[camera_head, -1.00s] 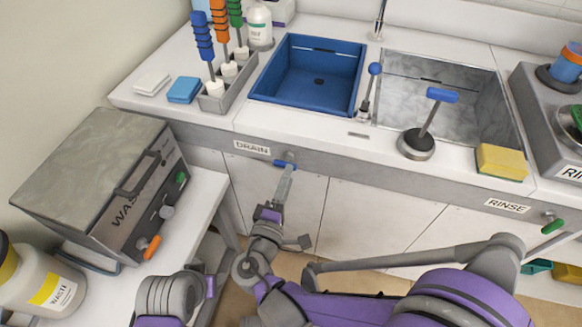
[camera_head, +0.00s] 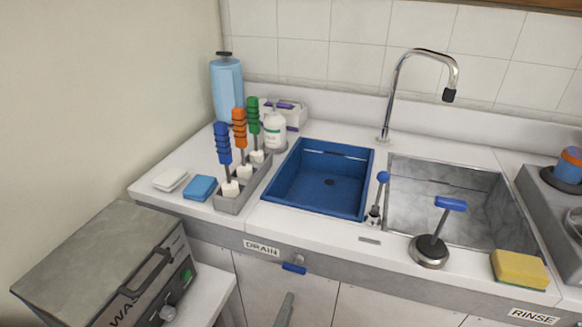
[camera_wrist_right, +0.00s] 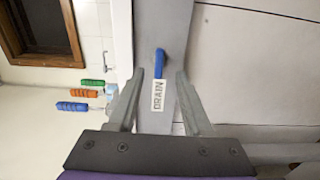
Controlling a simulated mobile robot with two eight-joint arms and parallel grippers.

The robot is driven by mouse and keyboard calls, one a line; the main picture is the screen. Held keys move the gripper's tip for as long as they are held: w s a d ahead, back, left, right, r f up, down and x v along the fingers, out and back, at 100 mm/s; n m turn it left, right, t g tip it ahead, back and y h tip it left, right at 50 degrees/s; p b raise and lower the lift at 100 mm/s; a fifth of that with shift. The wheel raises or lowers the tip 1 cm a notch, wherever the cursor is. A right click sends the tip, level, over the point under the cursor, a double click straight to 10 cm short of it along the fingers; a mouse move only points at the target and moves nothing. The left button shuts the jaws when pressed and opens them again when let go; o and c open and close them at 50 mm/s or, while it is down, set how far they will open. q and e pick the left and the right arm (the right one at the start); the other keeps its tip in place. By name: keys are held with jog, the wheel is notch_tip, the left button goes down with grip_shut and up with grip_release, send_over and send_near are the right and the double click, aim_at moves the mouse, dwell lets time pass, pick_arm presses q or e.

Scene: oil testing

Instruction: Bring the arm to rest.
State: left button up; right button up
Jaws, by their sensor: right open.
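My right gripper (camera_wrist_right: 158,80) is open and empty in the right wrist view, with its two fingers apart. The blue drain handle (camera_wrist_right: 159,62) lies ahead of the fingertips, beside the DRAIN label (camera_wrist_right: 157,96). In the head view a grey finger of my right gripper (camera_head: 286,309) shows at the bottom edge, below the blue drain handle (camera_head: 293,268) and apart from it in the picture. The rest of the right arm is out of that view. My left gripper is not in view.
The counter holds a blue basin (camera_head: 318,180), a metal sink (camera_head: 450,205), a brush rack (camera_head: 238,198), a yellow sponge (camera_head: 519,270) and a blue-topped plunger tool (camera_head: 430,250). A grey WASTE box (camera_head: 95,255) stands at lower left. Cabinet doors (camera_head: 385,308) lie under the counter.

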jog(key=s+d+f+m+g, duration=0.1)
jog(key=d+f+m+g, duration=0.25)
jog(key=d, duration=0.45)
jog(key=s+d+f+m+g, duration=0.1)
jog(key=d+f+m+g, duration=0.15)
jog(key=d+g, duration=0.35)
jog(key=s+d+f+m+g+y, duration=0.1)
jog(key=s+d+m+g+y, duration=0.1)
jog(key=s+d+m+y, duration=0.3)
jog(key=s+d+f+m+g+y, duration=0.1)
jog(key=s+f+m, duration=0.15)
jog(key=s, duration=0.45)
pick_arm(q)
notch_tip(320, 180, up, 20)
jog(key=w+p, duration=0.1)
jog(key=p, duration=1.7)
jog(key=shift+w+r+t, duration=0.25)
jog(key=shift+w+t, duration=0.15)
pick_arm(e)
notch_tip(320, 180, up, 21)
jog(key=w, duration=0.2)
jog(key=shift+w+a+r+m+t, duration=0.2)
jog(key=shift+a+m+t, duration=0.15)
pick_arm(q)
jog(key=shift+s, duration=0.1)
pick_arm(e)
jog(key=shift+s, duration=0.1)
